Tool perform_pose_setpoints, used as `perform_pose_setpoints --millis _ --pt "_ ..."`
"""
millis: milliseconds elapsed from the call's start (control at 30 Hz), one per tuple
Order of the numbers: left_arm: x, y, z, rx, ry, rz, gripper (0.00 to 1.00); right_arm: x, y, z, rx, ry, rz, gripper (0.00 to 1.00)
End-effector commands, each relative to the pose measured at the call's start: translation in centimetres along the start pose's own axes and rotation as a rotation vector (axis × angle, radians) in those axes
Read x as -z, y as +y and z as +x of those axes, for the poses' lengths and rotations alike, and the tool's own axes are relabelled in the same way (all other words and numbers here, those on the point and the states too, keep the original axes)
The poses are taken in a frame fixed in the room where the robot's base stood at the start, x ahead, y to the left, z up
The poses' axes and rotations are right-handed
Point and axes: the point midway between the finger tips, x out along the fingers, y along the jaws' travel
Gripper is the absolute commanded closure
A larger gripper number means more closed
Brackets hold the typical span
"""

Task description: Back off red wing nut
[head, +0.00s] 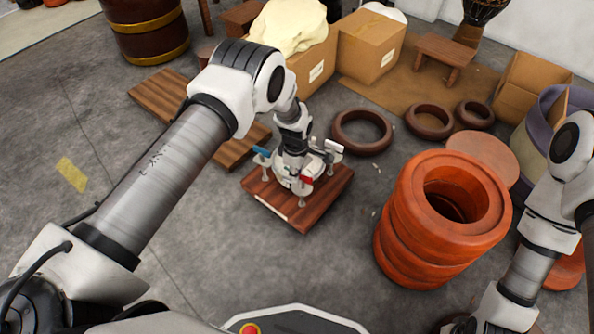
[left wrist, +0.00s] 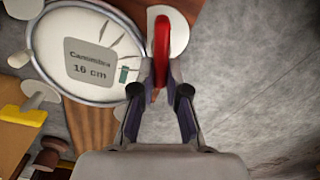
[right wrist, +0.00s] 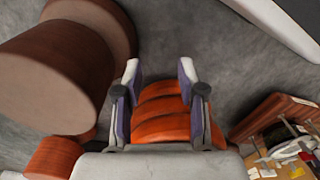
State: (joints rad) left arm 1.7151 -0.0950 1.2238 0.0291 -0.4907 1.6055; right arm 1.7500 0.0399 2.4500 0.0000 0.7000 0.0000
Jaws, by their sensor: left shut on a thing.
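The red wing nut (left wrist: 161,38) stands upright between the fingertips of my left gripper (left wrist: 160,88), which is shut on it. Its red also shows in the head view (head: 306,180), just beside the left gripper (head: 297,170). The small drum (left wrist: 55,40) has a pale round head labelled "Camambira 16 cm" and a metal rim. The drum stands on a reddish-brown wooden board (head: 322,196), mostly hidden by my left gripper in the head view. My right gripper (right wrist: 160,78) is open and empty.
A blue wing nut (head: 262,152) and a white one (head: 333,147) sit around the drum. Stacked orange rings (head: 405,240) stand to the right of the board. Dark rings (head: 362,132) and cardboard boxes (head: 370,45) lie behind. Grey floor is clear at front left.

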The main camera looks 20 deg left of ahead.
Motion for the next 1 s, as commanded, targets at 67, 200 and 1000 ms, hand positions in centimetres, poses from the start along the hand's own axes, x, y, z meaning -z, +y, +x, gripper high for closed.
perform_pose_setpoints --millis 67,200,1000 --pt "-0.03 -0.22 0.04 0.002 0.0 -0.063 1.0 0.0 0.0 -0.09 0.0 0.0 0.0 0.6" --pt "-0.07 -0.42 0.05 0.002 0.0 -0.166 1.0 0.0 0.0 -0.15 0.0 0.0 0.0 0.6" --pt "-0.17 -0.74 0.09 0.002 0.0 -0.332 1.0 0.0 0.0 -0.23 0.0 0.0 0.0 0.6"
